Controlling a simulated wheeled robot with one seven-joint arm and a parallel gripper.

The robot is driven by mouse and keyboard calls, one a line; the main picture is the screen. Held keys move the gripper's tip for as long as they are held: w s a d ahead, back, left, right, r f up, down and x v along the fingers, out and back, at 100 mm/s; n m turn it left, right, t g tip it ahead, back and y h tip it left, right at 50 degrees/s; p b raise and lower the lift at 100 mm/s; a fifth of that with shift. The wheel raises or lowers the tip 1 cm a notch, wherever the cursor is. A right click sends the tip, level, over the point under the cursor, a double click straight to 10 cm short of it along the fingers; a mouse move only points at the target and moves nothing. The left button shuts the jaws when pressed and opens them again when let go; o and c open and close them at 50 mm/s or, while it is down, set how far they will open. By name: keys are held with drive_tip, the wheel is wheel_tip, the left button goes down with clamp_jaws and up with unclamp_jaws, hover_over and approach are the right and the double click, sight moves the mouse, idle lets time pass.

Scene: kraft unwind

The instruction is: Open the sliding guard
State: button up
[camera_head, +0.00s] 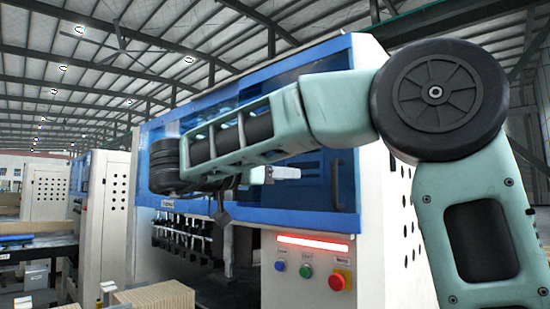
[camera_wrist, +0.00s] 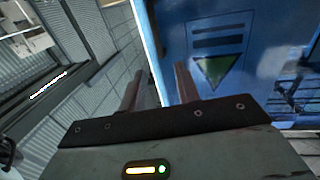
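The sliding guard (camera_head: 312,196) is a blue panel with dark windows on the front of a white machine. A dark vertical handle (camera_head: 337,181) is at its right end, with no gripper touching it. My arm crosses in front of the guard and hides much of its middle and left. In the wrist view, my gripper (camera_wrist: 160,69) has its two fingers apart with nothing between them. A blue surface (camera_wrist: 260,60) with a dark marking and a green triangle lies beyond the right finger. My gripper is mostly hidden behind my arm in the head view.
Below the guard is a control panel with a lit red bar (camera_head: 312,244), a blue button (camera_head: 280,266), a green button (camera_head: 306,270) and a red button (camera_head: 340,281). Several dark tool heads (camera_head: 185,238) hang at the lower left. Stacked brown sheets (camera_head: 155,297) are in front.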

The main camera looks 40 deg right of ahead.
drive_tip(key=p, duration=0.1)
drive_tip(key=a+p, duration=0.1)
drive_tip(key=p, duration=0.1)
drive_tip(key=shift+s+a+r, duration=0.1)
drive_tip(key=shift+a+r, duration=0.1)
drive_tip(key=shift+a, duration=0.05)
drive_tip(key=shift+f, duration=0.1)
idle(0.4)
